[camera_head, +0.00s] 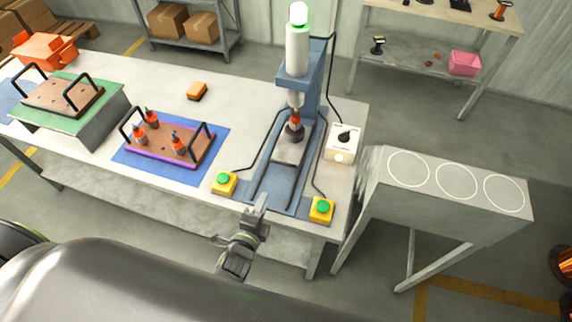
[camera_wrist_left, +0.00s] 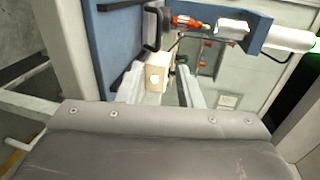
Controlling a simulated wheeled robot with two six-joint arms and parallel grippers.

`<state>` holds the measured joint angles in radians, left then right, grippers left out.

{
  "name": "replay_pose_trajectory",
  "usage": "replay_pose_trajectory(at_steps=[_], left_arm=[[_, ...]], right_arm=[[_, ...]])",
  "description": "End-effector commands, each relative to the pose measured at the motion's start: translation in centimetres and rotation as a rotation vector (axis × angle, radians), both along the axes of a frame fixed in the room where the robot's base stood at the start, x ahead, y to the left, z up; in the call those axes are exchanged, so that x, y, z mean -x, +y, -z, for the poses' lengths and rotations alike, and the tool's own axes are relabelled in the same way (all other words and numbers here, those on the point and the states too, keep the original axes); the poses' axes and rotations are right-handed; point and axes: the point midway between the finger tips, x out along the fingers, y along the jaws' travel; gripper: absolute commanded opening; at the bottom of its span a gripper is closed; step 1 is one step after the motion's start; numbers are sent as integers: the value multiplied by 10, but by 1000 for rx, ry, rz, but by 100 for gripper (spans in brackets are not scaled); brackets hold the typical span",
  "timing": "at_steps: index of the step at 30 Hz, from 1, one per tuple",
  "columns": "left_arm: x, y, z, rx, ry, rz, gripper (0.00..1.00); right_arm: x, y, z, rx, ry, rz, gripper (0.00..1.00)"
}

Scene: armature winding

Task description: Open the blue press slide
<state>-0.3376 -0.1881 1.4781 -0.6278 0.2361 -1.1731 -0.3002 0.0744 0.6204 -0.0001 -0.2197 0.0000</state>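The blue press (camera_head: 298,75) stands at the right end of the table, with a green-lit top. Its grey slide plate (camera_head: 291,148) is under the ram, between rails, with an orange-and-dark armature (camera_head: 295,127) upright on it. My left gripper (camera_head: 257,206) is at the table's front edge, in front of the press base and apart from the slide. In the left wrist view its fingers (camera_wrist_left: 160,90) are spread; a cream block (camera_wrist_left: 158,74) shows beyond the gap, with no clear contact. A black handle (camera_wrist_left: 154,28) and the orange armature (camera_wrist_left: 187,21) lie further on. My right gripper is not in view.
Yellow boxes with green buttons flank the press front, left (camera_head: 224,183) and right (camera_head: 322,209). A cream control box (camera_head: 342,145) stands right of the press. A brown tray (camera_head: 165,152) with orange-topped parts sits on a blue mat. A grey stand (camera_head: 450,190) is at right.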

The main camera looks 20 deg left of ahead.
Motion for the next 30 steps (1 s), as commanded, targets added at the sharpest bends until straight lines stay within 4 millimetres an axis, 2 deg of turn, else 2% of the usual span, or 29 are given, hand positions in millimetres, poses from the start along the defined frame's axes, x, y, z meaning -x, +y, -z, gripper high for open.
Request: replay_pose_trajectory(at_steps=[8,17,24,30], left_arm=[[-51,-2,14,4,-2,1,32],[-111,-4,30,5,0,0,32],[-140,-5,36,5,0,0,32],[-155,-5,38,5,3,0,32]], right_arm=[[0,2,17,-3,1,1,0],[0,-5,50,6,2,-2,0],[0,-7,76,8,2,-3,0],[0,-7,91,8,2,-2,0]])
